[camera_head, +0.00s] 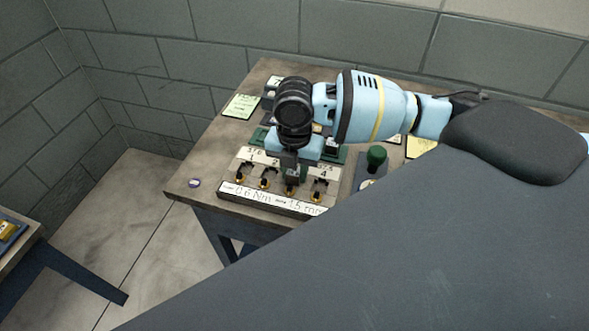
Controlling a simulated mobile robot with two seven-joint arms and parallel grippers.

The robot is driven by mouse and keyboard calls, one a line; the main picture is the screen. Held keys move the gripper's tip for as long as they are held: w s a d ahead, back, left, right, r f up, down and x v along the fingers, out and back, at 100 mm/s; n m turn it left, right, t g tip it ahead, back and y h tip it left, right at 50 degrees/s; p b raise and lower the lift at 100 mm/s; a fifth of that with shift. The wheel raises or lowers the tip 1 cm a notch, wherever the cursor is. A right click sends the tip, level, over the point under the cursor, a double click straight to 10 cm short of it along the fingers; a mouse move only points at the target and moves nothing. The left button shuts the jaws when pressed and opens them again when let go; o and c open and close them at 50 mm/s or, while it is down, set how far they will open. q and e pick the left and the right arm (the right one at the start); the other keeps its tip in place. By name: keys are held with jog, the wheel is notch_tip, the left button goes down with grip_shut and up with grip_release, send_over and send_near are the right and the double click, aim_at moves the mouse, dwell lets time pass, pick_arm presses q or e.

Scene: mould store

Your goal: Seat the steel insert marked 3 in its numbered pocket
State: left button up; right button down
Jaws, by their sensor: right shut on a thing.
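My right gripper (290,157) comes in from the right and points down over the numbered block (223,187) on the table. It is shut on a small grey steel piece, the steel insert (291,171), whose marking I cannot read. The insert is at the third position from the left, between the pockets labelled 2 (275,162) and 4 (321,172). The gripper hides the third label. I cannot tell whether the insert is above its pocket or inside it. My left gripper is not in view.
Brass-coloured fittings (264,183) line the block's front above a white written strip (270,197). A green-knobbed tool (376,157) stands to the right.

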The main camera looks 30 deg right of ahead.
jog(key=shift+f, duration=0.25)
jog(key=shift+r, duration=0.3)
dwell(2.7)
dwell(0.4)
jog(key=c, duration=1)
grip_release()
jog(key=shift+o, duration=0.4)
jog(key=o, duration=0.3)
jog(key=shift+r, duration=3.7)
